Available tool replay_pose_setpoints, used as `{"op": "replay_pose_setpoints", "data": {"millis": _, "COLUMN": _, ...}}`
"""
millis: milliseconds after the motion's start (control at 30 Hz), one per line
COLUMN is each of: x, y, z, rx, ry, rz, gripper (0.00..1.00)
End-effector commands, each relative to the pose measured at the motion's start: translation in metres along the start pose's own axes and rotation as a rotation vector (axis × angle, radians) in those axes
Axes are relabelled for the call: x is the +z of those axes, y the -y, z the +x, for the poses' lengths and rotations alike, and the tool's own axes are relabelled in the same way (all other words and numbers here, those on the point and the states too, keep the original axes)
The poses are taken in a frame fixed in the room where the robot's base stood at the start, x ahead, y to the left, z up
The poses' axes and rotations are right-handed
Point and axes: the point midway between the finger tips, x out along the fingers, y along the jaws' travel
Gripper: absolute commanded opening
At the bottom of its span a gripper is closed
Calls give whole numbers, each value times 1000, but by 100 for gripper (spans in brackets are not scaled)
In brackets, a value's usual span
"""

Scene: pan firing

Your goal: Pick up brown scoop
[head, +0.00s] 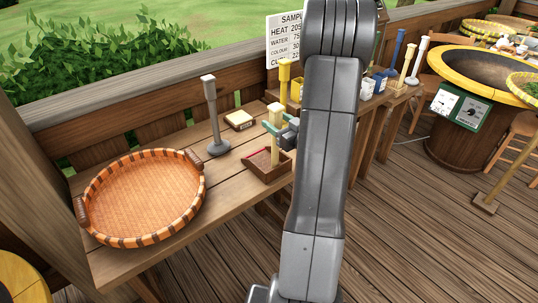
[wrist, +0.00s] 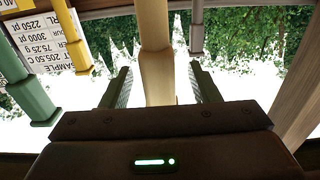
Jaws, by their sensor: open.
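A brown open box-shaped scoop (head: 255,168) with reddish-brown contents sits on the wooden table, left of my arm. A pale cream post-like handle (head: 275,152) stands upright from it. My gripper (head: 278,127) is at the upper part of this handle, with its green fingers open. In the wrist view, the handle (wrist: 155,55) stands between the two fingers, and a gap shows on each side. The wrist view does not show the box part, and my gripper hides part of the handle in the head view.
A round orange basket tray (head: 140,195) lies left on the table (head: 215,190). A grey post on a round base (head: 214,120) stands behind, beside a small pale block (head: 239,119). A yellow post (head: 284,78) and a sample sign (head: 283,40) are farther back. A yellow-rimmed barrel (head: 455,135) stands right.

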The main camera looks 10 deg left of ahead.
Motion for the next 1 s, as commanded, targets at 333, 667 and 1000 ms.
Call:
{"op": "replay_pose_setpoints", "data": {"millis": 333, "x": 0, "y": -1, "z": 28, "rx": 0, "ry": 0, "rz": 0, "gripper": 55}}
{"op": "replay_pose_setpoints", "data": {"millis": 667, "x": 0, "y": -1, "z": 28, "rx": 0, "ry": 0, "rz": 0, "gripper": 16}}
{"op": "replay_pose_setpoints", "data": {"millis": 1000, "x": -1, "y": -1, "z": 28, "rx": 0, "ry": -2, "rz": -1, "gripper": 0}}
